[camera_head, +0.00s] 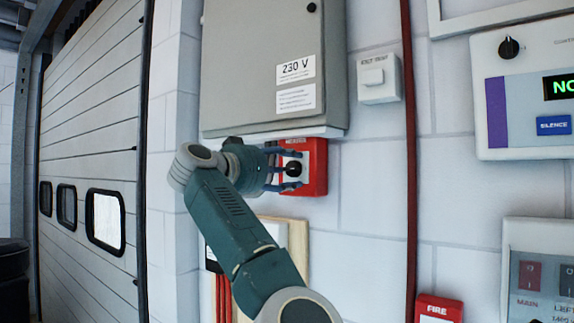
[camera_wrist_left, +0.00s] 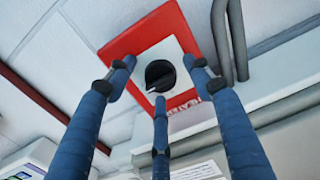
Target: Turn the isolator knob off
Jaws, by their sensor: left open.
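The isolator is a red box (camera_head: 317,168) on the wall under a grey cabinet, with a white face and a round black knob (camera_head: 293,169). In the left wrist view the knob (camera_wrist_left: 160,75) sits on the white plate of the red box (camera_wrist_left: 140,38), and lettering like "HEATER" shows beside it. A pale mark shows at the knob's lower-left edge there. My left gripper (camera_head: 286,170) is open in front of the box. Its three blue fingers (camera_wrist_left: 157,72) are spread around the knob; I cannot tell whether they touch it. My right gripper is not in view.
The grey "230 V" cabinet (camera_head: 235,65) hangs just above the box. A white switch (camera_head: 378,78) is to its right, then a red vertical pipe (camera_head: 410,150). A control panel with another black knob (camera_head: 509,47) is at far right. A shutter door (camera_head: 95,110) stands left.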

